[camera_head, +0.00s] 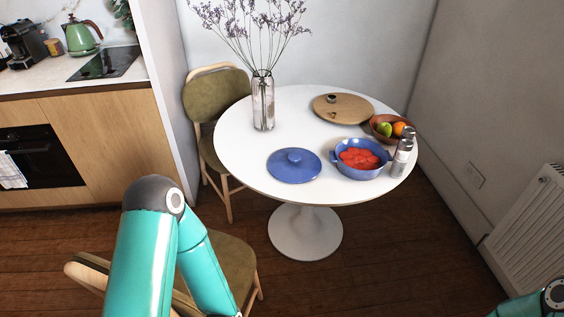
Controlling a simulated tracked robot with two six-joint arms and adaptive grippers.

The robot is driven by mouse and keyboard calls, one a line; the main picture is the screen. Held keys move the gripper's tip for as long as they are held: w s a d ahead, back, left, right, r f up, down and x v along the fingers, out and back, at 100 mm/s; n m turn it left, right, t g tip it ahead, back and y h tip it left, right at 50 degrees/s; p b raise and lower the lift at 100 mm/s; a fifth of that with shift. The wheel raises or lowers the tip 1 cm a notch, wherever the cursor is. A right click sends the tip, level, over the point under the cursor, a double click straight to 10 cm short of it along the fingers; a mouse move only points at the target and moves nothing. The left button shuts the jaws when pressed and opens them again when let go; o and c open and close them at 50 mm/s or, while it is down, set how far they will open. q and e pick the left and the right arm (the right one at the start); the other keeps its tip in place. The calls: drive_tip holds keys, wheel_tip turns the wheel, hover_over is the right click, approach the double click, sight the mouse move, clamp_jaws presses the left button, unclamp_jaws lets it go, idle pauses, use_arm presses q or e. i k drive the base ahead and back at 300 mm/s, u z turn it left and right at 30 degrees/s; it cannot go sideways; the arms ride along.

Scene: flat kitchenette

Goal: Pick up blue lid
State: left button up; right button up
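The blue lid (294,167) lies flat on the round white table (240,141), near its front left edge, with its round knob facing up. The blue pot (360,173) with red contents stands just to its right, uncovered. My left arm comes up from the bottom left and bends back down, and its gripper is below the picture. My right arm shows only a small part at the bottom right corner, and its gripper is outside the picture. Nothing touches the lid.
A glass vase (263,103) with tall dried flowers stands behind the lid. A wooden board (343,109), a fruit bowl (383,136) and two shakers (402,157) are further right. Chairs stand behind the table (216,97) and in front (236,262). A radiator (530,215) is at right.

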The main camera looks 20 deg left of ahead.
sight(290, 164)
drive_tip(key=i, duration=0.9)
